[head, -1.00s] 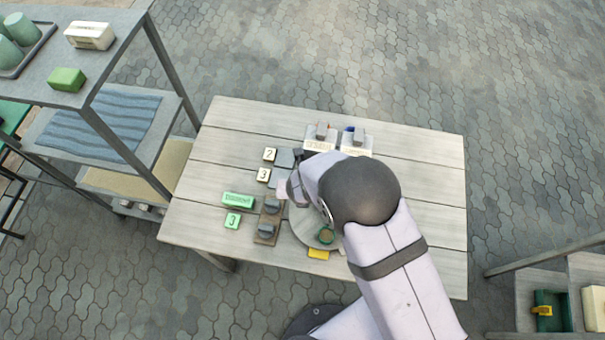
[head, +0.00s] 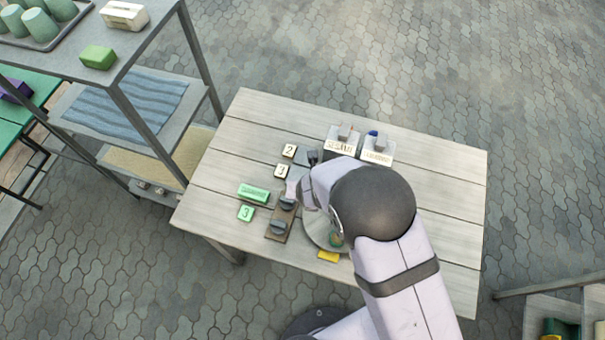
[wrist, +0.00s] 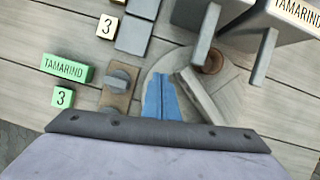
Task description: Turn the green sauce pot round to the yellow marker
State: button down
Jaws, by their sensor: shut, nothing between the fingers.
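The green sauce pot (head: 336,239) is at the near part of a round grey turntable (head: 318,231), partly hidden by my arm. The yellow marker (head: 328,256) lies on the table just in front of the turntable, close to the pot. In the wrist view my gripper (wrist: 160,78) shows as two blue fingers shut together, empty, over the left part of the turntable (wrist: 240,92). A grey bar (wrist: 199,96) stands on the turntable just right of the fingers. I cannot tell whether they touch. The green pot is not visible in the wrist view.
A brown round pot (wrist: 211,62) is at the turntable's far side. Left of the turntable is a brown board with grey knobs (head: 280,227), beside a green tamarind block (head: 254,193) and numbered tiles. Two labelled boxes (head: 378,150) stand behind. The table's right side is clear.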

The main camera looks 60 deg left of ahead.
jog(key=shift+s+d+f, duration=0.1)
jog(key=shift+s+f, duration=0.1)
jog(key=shift+s, duration=0.7)
jog(key=s+r+p, duration=0.2)
jog(key=s+r, duration=0.1)
jog(key=r, duration=0.6)
jog(key=shift+s+d+r, duration=0.3)
jog(key=shift+s+r, duration=0.05)
